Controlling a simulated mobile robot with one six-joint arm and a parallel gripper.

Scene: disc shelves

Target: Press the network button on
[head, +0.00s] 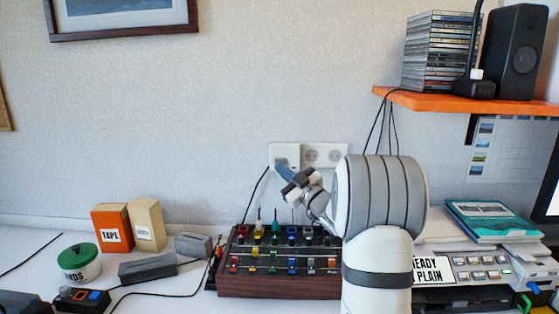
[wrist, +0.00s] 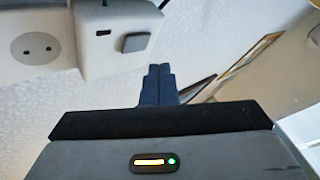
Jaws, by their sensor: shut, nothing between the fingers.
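My gripper (head: 283,166) is raised in front of the wall, with its narrow blue fingers pointing up and left at a white wall box (head: 277,149). In the wrist view the fingers (wrist: 159,70) are together and empty. There the white box (wrist: 98,62) has a dark slot and a grey square button (wrist: 134,42). The fingertips appear below and to the right of this button, apart from it in the picture; contact with the box cannot be told. No network label is readable on the box, and the fingers hide part of it in the head view.
Sockets (head: 324,155) adjoin the box. A control panel with coloured knobs (head: 275,285) stands below. A printer (head: 470,268) and an orange shelf (head: 450,101) are at right. Boxes (head: 112,228) and a green-lidded tin (head: 82,265) stand left. Cables cross the desk.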

